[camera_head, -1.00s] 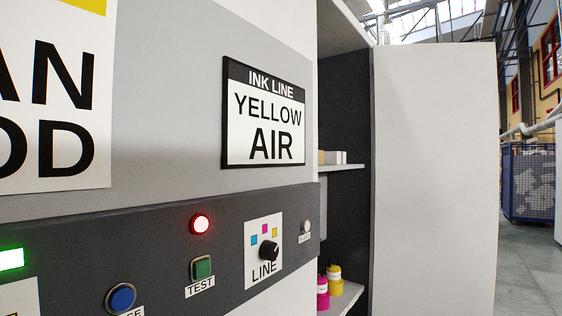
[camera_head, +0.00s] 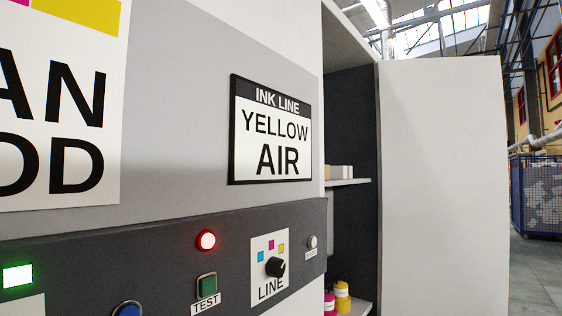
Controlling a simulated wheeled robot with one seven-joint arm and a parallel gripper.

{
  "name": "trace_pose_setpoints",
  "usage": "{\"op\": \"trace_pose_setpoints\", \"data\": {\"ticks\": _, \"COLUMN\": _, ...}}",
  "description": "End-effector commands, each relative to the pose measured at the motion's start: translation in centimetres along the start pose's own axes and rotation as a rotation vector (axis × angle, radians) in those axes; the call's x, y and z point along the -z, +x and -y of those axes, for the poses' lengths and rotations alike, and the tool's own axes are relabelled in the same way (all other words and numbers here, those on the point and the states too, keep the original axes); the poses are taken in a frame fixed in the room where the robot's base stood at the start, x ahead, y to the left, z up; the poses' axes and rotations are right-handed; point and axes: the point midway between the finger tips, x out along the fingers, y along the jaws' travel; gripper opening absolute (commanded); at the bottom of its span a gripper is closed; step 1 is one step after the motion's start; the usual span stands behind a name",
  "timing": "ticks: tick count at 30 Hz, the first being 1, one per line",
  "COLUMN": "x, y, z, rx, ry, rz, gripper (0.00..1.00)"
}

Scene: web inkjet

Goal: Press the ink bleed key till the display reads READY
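The display (camera_head: 270,130) on the machine front reads "INK LINE YELLOW AIR". Below it runs a dark control panel (camera_head: 150,240). A small pale round button (camera_head: 312,242) sits at its right end, with a label too small to read; I cannot tell if it is the ink bleed key. Left of it are the LINE knob (camera_head: 275,267) with cyan, magenta and yellow squares, a green TEST button (camera_head: 207,284) and a lit red lamp (camera_head: 207,240). A blue button (camera_head: 127,309) is cut off by the bottom edge. My gripper is not in view.
An open cabinet with shelves (camera_head: 348,183) adjoins the machine's right side, holding yellow (camera_head: 342,297) and magenta (camera_head: 329,303) bottles low down. Its pale door (camera_head: 440,190) stands out to the right. A blue mesh cage (camera_head: 537,200) and open floor (camera_head: 535,275) lie beyond.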

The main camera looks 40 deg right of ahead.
Motion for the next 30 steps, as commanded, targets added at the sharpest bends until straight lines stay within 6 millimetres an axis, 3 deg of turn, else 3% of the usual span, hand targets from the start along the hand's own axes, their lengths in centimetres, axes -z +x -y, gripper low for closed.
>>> {"op": "trace_pose_setpoints", "data": {"ticks": 10, "x": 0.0, "y": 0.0, "z": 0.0, "rx": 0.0, "ry": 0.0, "rz": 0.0, "gripper": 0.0}}
{"op": "trace_pose_setpoints", "data": {"ticks": 30, "x": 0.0, "y": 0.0, "z": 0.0, "rx": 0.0, "ry": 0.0, "rz": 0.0, "gripper": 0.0}}
